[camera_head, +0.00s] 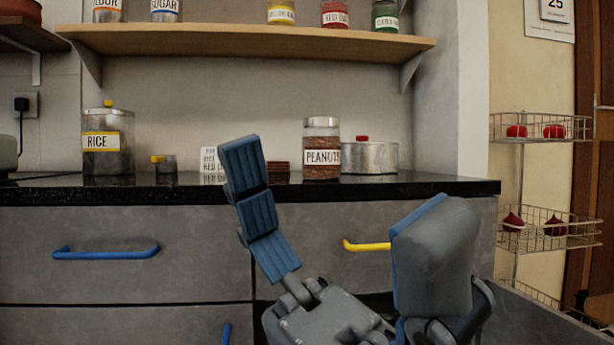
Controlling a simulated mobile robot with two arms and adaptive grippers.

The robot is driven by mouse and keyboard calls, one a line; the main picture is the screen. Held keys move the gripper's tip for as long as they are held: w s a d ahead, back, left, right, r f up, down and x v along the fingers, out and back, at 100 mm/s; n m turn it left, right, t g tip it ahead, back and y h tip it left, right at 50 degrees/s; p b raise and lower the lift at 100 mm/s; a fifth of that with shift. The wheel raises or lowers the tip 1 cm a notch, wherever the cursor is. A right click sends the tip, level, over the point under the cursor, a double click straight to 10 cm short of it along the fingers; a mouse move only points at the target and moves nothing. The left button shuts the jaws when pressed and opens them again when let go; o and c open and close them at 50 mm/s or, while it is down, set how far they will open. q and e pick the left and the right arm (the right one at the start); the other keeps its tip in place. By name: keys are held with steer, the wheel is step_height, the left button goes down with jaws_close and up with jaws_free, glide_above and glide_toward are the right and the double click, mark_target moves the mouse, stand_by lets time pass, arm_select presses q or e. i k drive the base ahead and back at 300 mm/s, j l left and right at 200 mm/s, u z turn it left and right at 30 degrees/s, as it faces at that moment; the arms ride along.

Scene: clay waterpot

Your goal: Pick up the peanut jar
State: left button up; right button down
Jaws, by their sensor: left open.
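The peanut jar (322,163) stands upright on the dark counter, a clear jar with brown contents, a silver lid and a PEANUTS label. My left gripper (325,215) is in front of the counter and drawers, below and nearer than the jar. Its blue-padded fingers are spread wide apart with nothing between them. One finger rises up to the left of the jar and the other is at the lower right. The gripper does not touch the jar. My right gripper is not in view.
A metal pot (370,158) with a red knob stands close right of the jar. Small brown blocks (278,172), a white card (212,162) and a rice canister (108,150) are to the left. A shelf (250,40) hangs above. Wire baskets (545,127) are at right.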

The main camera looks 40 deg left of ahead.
mark_target(320, 136)
steer(key=k+u, duration=0.15)
steer(key=u, duration=0.95)
